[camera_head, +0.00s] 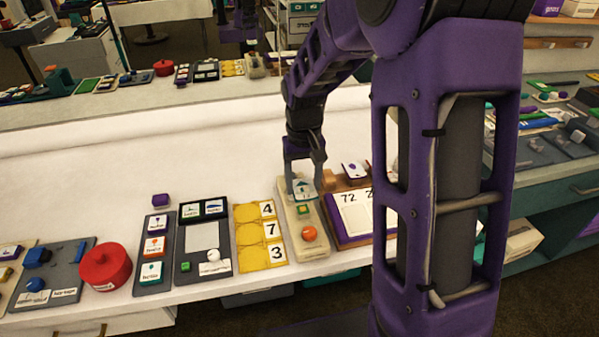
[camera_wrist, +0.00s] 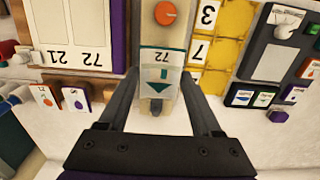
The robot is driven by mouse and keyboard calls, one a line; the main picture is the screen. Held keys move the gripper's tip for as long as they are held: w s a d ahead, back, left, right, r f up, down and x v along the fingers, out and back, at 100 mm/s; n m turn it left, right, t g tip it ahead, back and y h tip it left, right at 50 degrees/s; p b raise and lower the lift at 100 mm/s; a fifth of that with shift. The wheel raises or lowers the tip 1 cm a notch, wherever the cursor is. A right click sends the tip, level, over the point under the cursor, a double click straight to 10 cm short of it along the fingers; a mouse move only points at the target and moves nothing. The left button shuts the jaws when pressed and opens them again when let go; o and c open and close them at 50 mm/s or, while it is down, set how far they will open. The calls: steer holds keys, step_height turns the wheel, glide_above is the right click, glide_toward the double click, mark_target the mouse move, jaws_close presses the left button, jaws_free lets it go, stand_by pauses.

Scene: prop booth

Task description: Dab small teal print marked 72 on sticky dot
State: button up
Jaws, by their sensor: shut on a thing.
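The small teal-edged print (camera_wrist: 160,75) shows a teal arrow and the number 72, upside down in the wrist view. In the head view the print (camera_head: 303,187) stands between my fingertips over the far end of a beige board. My gripper (camera_head: 304,178) is shut on it; in the wrist view the fingers of my gripper (camera_wrist: 160,92) flank its sides. Whether the print touches the board is hard to tell. The beige board (camera_head: 316,248) has an orange round piece (camera_head: 309,234) near its front. I cannot make out for sure which thing is the sticky dot.
A purple-edged board (camera_head: 349,237) marked 72 stands right of the beige board, partly behind my arm. A yellow tray (camera_head: 246,240) with 4, 7 and 3 is to the left. Farther left are dark card boards (camera_head: 155,217) and a red pot (camera_head: 105,266). The white table behind is clear.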

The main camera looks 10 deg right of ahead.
mark_target(303, 209)
steer(key=shift+s+a+f, duration=0.1)
steer(key=shift+s+f, duration=0.05)
steer(key=shift+s, duration=0.1)
steer(key=shift+f+b, duration=2.05)
steer(key=shift+f, duration=0.35)
steer(key=shift+f, duration=0.6)
steer(key=shift+r, duration=0.15)
steer(key=shift+r+p, duration=2.25)
steer(key=shift+r, duration=0.7)
